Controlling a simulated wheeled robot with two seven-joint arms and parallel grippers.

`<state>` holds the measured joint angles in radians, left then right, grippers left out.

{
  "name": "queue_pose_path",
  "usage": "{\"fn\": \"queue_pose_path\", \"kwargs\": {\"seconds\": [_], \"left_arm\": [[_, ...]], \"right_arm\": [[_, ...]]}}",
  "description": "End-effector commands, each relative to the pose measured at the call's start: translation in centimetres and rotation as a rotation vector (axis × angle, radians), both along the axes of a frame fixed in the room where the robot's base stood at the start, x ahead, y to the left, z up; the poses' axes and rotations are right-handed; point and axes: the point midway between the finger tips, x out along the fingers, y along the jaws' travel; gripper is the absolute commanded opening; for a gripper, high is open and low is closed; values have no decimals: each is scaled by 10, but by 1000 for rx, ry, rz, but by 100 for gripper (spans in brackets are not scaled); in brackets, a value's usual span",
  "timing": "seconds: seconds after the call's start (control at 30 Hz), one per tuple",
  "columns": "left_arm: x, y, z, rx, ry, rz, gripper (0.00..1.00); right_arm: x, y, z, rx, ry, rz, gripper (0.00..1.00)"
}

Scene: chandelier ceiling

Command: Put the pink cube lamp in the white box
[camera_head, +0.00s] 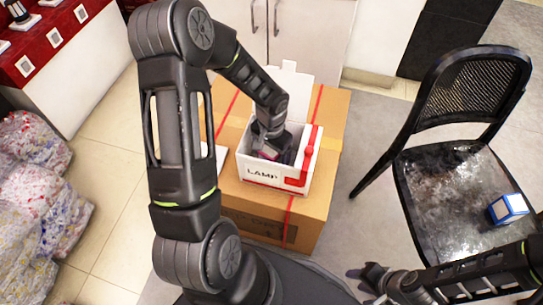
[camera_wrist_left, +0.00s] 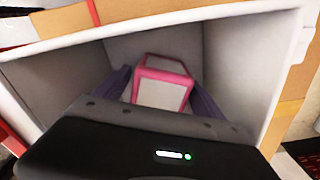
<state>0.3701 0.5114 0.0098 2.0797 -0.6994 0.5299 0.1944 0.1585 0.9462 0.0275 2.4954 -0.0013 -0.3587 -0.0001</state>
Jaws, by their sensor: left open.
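The white box (camera_head: 258,184), marked LAMP, stands open on a large cardboard carton with its flap up at the back. The pink cube lamp (camera_wrist_left: 160,92), pink-edged with pale faces, is inside the box in the left wrist view. My left gripper (camera_head: 272,152) reaches down into the box. In the left wrist view its two dark fingers (camera_wrist_left: 158,90) stand open, one on either side of the lamp; whether they touch it I cannot tell. In the head view the gripper mostly hides the lamp. My right gripper (camera_head: 368,279) is low, right of the carton, away from the box.
The cardboard carton (camera_head: 322,195) with red straps carries the box. A black chair (camera_head: 440,190) stands right, with a small blue-and-white box (camera_head: 508,209) on its seat. Filled plastic bags (camera_head: 35,215) lie left, below a red display counter (camera_head: 50,40). White cabinets stand behind.

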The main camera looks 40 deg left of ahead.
Motion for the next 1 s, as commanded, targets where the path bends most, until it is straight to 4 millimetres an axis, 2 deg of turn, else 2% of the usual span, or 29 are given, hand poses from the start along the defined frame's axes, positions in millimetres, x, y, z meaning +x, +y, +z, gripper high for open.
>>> {"fn": "queue_pose_path", "kwargs": {"seconds": [0.3, 0.5, 0.67, 1.0], "left_arm": [[1, 0, 68, 1, -4, -1, 80], [0, 0, 98, 1, -2, -3, 80], [0, -1, 106, -1, 0, -2, 80], [0, -1, 106, -1, 0, -2, 80]], "right_arm": [[0, 0, 20, 0, -1, 2, 36], [0, 0, 26, 0, -1, 2, 36], [0, 0, 27, 0, -1, 3, 36], [0, 0, 27, 0, -1, 2, 36]]}}
